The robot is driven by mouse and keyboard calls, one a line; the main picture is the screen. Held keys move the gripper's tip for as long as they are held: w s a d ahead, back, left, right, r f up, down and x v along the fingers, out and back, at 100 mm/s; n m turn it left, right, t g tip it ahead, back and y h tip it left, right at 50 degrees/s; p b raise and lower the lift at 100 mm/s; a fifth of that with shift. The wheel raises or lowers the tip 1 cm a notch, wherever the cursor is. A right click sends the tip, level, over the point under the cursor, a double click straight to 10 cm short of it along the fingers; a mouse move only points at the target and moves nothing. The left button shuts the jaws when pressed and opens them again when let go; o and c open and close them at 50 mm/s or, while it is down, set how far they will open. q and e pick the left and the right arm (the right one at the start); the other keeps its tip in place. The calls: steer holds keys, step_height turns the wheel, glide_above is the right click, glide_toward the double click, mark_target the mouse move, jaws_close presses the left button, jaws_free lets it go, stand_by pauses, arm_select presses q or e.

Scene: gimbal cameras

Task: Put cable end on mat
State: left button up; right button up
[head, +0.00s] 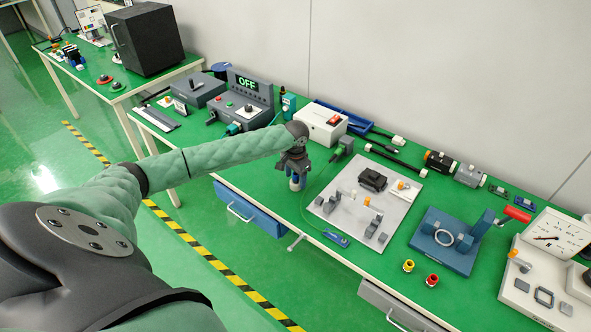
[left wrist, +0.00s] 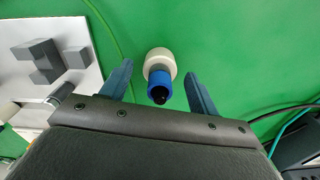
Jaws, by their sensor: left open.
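My left gripper (head: 297,184) points down over the green bench, left of a light grey board (head: 326,212). Its blue fingers also show in the left wrist view (left wrist: 158,88), open and apart. Between them is a small upright piece (left wrist: 159,68) with a white round base, blue collar and black tip; I cannot tell whether the fingers touch it. A thin green cable (left wrist: 106,30) lies beside it. In the head view a cable runs from a green plug (head: 345,146) to a small blue piece (head: 336,239). I cannot tell which thing is the mat. My right gripper is out of view.
The board carries grey blocks and a black part (head: 372,180). A blue fixture (head: 446,240) is to the right.

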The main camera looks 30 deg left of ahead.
arm_select(q)
steer(key=shift+r, duration=0.35)
step_height(320, 180, up, 10)
steer(key=b, duration=0.4)
steer(key=shift+r, duration=0.65)
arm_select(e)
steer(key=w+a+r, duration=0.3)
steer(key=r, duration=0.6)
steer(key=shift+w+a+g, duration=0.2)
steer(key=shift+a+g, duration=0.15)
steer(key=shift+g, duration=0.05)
arm_select(q)
steer(key=shift+f, duration=0.1)
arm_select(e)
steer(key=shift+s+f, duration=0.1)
